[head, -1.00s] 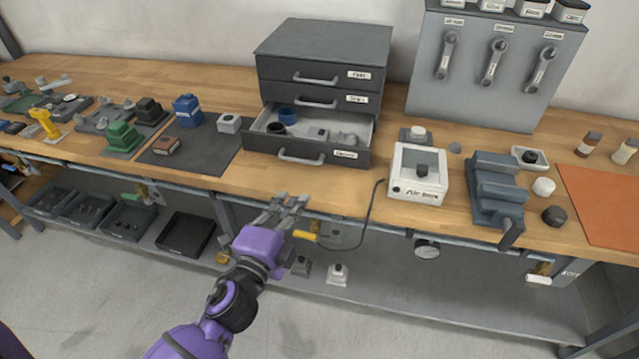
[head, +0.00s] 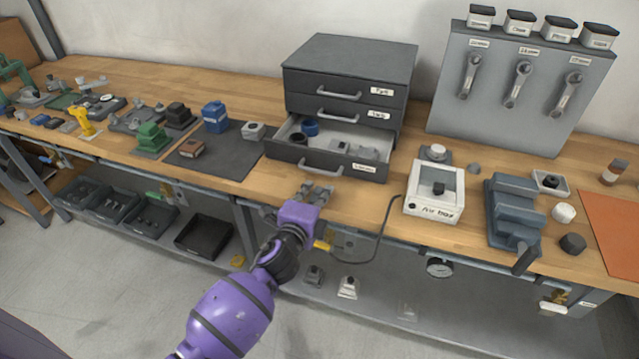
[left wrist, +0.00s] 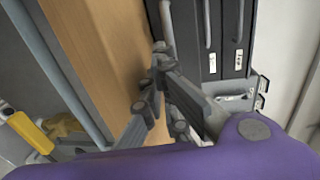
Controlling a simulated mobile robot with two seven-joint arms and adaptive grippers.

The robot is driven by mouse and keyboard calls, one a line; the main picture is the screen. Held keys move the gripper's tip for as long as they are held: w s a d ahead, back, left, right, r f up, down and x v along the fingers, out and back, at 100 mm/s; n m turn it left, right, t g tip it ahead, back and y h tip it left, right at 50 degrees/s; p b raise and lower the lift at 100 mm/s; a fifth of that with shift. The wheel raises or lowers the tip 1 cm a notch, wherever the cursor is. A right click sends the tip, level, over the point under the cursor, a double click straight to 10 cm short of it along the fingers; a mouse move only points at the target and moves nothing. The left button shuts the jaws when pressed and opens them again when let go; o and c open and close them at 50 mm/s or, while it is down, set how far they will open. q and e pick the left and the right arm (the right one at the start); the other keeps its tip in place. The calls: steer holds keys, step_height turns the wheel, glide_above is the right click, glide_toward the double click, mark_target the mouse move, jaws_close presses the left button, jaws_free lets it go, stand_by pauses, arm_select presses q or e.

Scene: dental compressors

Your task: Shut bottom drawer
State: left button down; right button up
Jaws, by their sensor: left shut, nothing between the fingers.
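A dark grey drawer cabinet (head: 350,60) stands on the wooden bench. Its bottom drawer (head: 360,168) is pulled open, with blue and dark ring-shaped parts and grey parts inside. The two drawers above it are shut. My left gripper (head: 316,192) is shut and empty, just in front of the bottom drawer near its handle (head: 308,165); it appears apart from the drawer front. In the left wrist view the gripper fingers (left wrist: 158,85) show close before the cabinet (left wrist: 225,35), and they hide part of the drawer. My right gripper is not in view.
A white air box (head: 434,190) and a blue-grey stepped block (head: 514,215) stand right of the drawer. A dark mat (head: 225,163) with small parts lies to the left. A cable hangs over the bench's front edge. A tool panel (head: 520,85) stands behind.

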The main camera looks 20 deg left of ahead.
mark_target(325, 174)
arm_select(q)
steer(key=shift+w+r, duration=0.2)
steer(key=shift+w, duration=0.4)
steer(key=shift+w+r, duration=0.15)
steer(key=shift+w, duration=0.4)
steer(key=w, duration=0.4)
steer(key=shift+w+d+f, duration=0.1)
steer(key=shift+w+d, duration=0.05)
